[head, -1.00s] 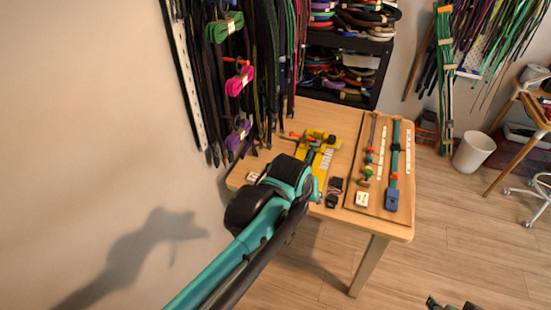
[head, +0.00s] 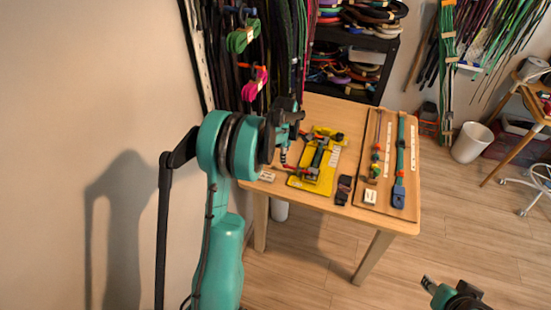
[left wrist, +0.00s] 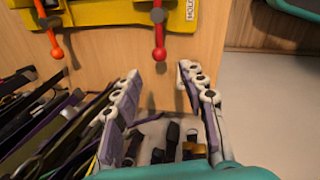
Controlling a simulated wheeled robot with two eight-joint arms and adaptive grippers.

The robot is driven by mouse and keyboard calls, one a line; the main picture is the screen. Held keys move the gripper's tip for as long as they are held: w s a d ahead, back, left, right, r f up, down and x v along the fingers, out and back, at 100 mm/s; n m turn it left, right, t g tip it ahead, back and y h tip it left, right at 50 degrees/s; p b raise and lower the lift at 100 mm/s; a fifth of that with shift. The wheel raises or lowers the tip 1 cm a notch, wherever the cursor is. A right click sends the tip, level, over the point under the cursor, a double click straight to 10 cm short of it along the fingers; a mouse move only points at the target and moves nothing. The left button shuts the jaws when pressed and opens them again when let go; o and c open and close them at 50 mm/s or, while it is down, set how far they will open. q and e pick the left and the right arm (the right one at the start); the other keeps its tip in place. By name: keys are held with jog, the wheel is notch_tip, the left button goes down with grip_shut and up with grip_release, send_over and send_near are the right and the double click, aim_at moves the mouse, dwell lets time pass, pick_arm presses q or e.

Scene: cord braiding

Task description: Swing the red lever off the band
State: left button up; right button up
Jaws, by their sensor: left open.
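The yellow board (head: 318,166) lies on the table and carries a dark bar and coloured levers. In the left wrist view its edge (left wrist: 100,14) runs along the top. The red lever (left wrist: 159,42) hangs over that edge, its round end toward my left gripper. An orange lever (left wrist: 52,38) is farther left. My left gripper (left wrist: 158,72) is open and empty; the red lever's end sits just beyond the gap between its fingertips, apart from both. I cannot make out the band under the red lever. My right gripper (head: 428,284) is at the lower right, away from the table.
A wooden board (head: 378,200) with cords lies at the table's right, with a dark clip (head: 343,189) between the boards. A small white block (head: 267,176) is at the near left edge. Hanging cords (head: 285,45) crowd the wall behind my left arm.

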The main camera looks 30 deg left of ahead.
pick_arm(q)
jog(key=f+b, duration=0.1)
jog(key=f, duration=0.1)
jog(key=w+f, duration=0.1)
jog(key=f, duration=0.2)
jog(key=f+b, duration=0.1)
jog(key=f, duration=0.1)
jog(key=shift+w+a+f+b, duration=0.25)
jog(key=shift+a+f+b, duration=0.05)
jog(key=shift+f, duration=0.1)
grip_shut()
